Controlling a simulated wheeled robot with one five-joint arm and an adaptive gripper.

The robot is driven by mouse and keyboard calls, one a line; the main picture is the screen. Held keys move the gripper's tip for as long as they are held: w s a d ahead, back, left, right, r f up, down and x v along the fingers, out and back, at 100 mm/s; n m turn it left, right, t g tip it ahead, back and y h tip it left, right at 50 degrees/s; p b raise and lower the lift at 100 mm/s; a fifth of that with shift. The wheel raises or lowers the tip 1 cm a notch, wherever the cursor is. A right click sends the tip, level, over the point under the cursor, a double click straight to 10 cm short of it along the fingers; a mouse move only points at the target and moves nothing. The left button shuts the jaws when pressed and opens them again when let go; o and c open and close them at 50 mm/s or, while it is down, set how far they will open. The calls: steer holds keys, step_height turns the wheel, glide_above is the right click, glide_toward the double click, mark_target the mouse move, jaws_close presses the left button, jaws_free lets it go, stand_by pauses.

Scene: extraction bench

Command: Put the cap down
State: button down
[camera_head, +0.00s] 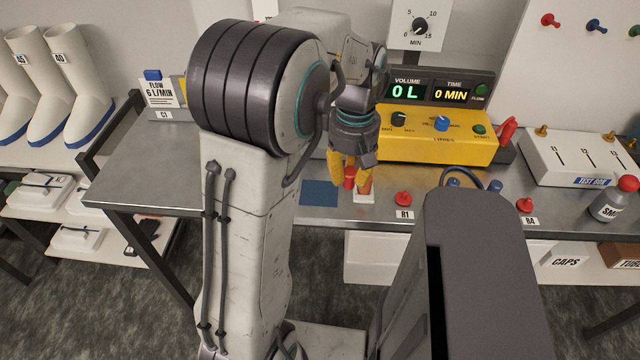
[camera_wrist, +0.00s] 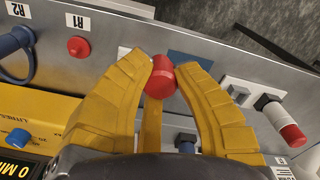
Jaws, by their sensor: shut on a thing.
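My gripper (camera_head: 351,178) is over the steel bench, in front of the yellow panel. The cap shows in the head view as a small red patch (camera_head: 349,177) between the fingers. Its underside and any gap to the bench are hard to tell. A blue patch (camera_head: 318,193) lies flat on the bench to the left, and it also shows in the wrist view (camera_wrist: 190,58). A small white square (camera_head: 364,198) lies just below the fingers.
A red knob-like piece (camera_head: 403,198) stands by the R1 label. A white tube with a red end (camera_wrist: 280,120) is at the right in the wrist view. The yellow panel (camera_head: 435,150) with knobs stands behind. A test box (camera_head: 575,160) is farther right.

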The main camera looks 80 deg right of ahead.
steer(key=p, duration=0.1)
glide_above(319, 193)
step_height(319, 193, down, 5)
steer(key=shift+f, duration=2.1)
steer(key=shift+f, duration=0.1)
steer(key=shift+f, duration=0.15)
steer(key=c, duration=1.1)
jaws_free()
step_height(319, 193, up, 13)
steer(key=shift+f+p, duration=0.2)
steer(key=shift+p, duration=0.1)
